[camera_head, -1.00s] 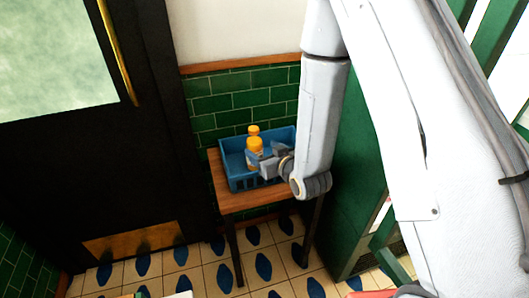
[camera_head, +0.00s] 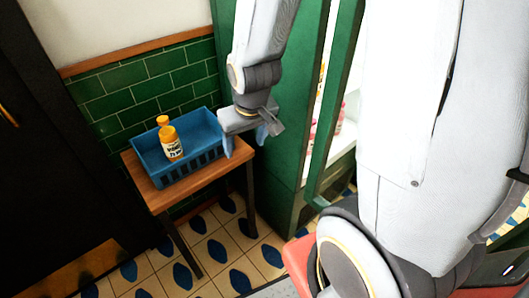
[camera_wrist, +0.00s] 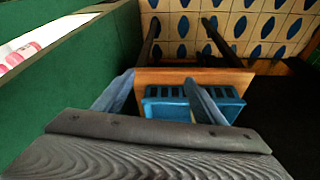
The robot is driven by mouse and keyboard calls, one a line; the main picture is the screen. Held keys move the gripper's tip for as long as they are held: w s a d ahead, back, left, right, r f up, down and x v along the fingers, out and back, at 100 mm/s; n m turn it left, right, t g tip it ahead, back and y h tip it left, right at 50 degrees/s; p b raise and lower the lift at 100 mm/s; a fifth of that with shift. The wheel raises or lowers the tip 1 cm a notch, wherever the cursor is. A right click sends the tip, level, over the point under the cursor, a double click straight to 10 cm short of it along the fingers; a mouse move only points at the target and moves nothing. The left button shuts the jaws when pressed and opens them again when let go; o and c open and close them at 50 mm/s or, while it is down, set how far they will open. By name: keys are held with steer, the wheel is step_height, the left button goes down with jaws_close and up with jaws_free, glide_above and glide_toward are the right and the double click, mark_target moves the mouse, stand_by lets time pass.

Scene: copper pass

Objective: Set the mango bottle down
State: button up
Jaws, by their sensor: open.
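The mango bottle (camera_head: 171,141), orange with a yellow-orange cap and a pale label, stands upright inside the blue crate (camera_head: 207,158) in the head view. The crate sits on a small wooden table (camera_head: 160,197); it also shows in the wrist view (camera_wrist: 160,92), where the bottle cannot be made out. My gripper (camera_head: 247,138) is open and empty, to the right of the crate and apart from the bottle. In the wrist view its two fingers (camera_wrist: 160,95) are spread, with the crate's side seen between and beyond them.
A green cabinet (camera_head: 285,120) with an open door and pink-topped items (camera_head: 340,115) inside stands right of the table. A green tiled wall (camera_head: 140,90) is behind the crate. Patterned floor tiles (camera_head: 215,250) lie open in front.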

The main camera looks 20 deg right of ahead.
steer(key=s+d+r+m+g, duration=0.1)
steer(key=s+r+g, duration=0.2)
steer(key=s, duration=0.6)
steer(key=shift+d+r, duration=0.25)
steer(key=shift+d, duration=0.1)
